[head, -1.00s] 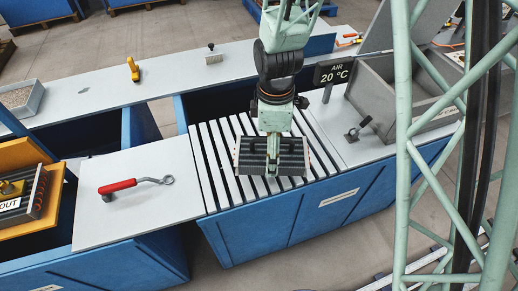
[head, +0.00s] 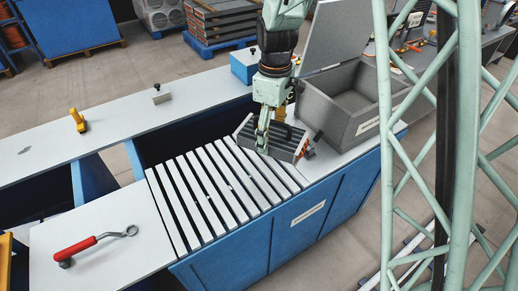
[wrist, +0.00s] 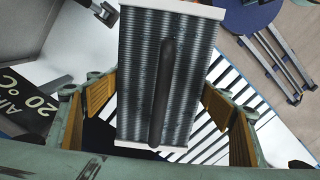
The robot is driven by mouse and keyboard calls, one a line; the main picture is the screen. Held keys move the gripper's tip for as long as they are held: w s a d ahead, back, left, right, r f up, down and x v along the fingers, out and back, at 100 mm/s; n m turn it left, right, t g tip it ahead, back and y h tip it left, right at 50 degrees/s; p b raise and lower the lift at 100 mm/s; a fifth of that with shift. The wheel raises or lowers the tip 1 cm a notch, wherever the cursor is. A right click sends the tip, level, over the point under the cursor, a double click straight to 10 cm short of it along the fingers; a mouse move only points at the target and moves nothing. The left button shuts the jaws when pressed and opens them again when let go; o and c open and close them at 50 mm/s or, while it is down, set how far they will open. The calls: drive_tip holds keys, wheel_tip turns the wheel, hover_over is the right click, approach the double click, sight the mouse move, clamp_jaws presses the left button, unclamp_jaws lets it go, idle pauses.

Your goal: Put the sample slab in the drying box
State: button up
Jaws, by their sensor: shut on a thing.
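The sample slab (head: 281,142) is a grey finned block with white end strips and a dark bar handle on top. My gripper (head: 262,143) is shut on it by the handle; the wrist view shows the handle (wrist: 168,80) running along the fins (wrist: 135,50) between my fingers (wrist: 160,112). The slab is turned at an angle, at the right end of the slatted rack. The gap beneath it is hard to judge. The drying box (head: 365,125) is a grey open-topped box with its lid (head: 335,35) raised, just right of the slab. Its inside looks empty.
The white slatted rack (head: 215,185) is empty. A red-handled tool (head: 85,247) lies on the left bench top. The AIR 20 °C sign (wrist: 28,110) is close to my gripper in the wrist view. A blue box (head: 247,65) stands behind.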

drive_tip(key=w+d+r+m, duration=0.4)
drive_tip(key=w+d, duration=0.3)
drive_tip(key=d, duration=0.1)
drive_tip(key=w+d+r+m, duration=0.3)
drive_tip(key=w+d+m, duration=0.1)
drive_tip(key=w+d, duration=0.3)
drive_tip(key=shift+w+d+r+b, duration=0.3)
drive_tip(key=shift+d+r, duration=0.1)
drive_tip(key=shift+d, duration=0.9)
drive_tip(key=shift+d, duration=0.2)
